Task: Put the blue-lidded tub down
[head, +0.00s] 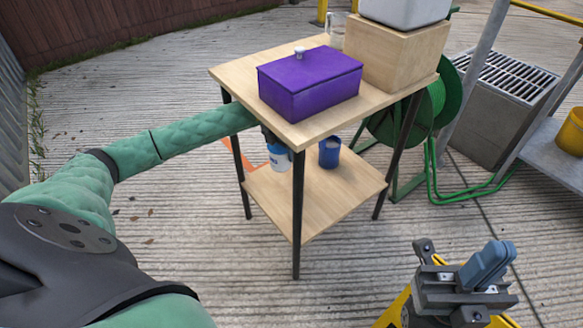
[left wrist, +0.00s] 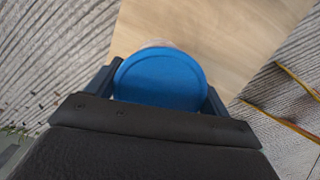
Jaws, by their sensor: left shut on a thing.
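The blue-lidded tub (head: 279,160) is in my left gripper (head: 271,138), at the left side of the wooden table, below its top and by the lower shelf (head: 310,205). In the left wrist view the round blue lid (left wrist: 160,80) sits between the two dark fingers, with the pale shelf board beyond it. Part of my left gripper is hidden behind the table's top edge. I cannot tell whether the tub's base touches the shelf. My right gripper (head: 482,268) is at the lower right, away from the table, with its fingers together and empty.
A blue cup (head: 329,152) stands on the lower shelf, right of the tub. A purple box (head: 310,85), a glass jar (head: 337,30) and a wooden block (head: 398,52) stand on the table top (head: 225,72). Thin black legs (head: 297,215) frame the shelf. A green hose reel (head: 415,115) is behind.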

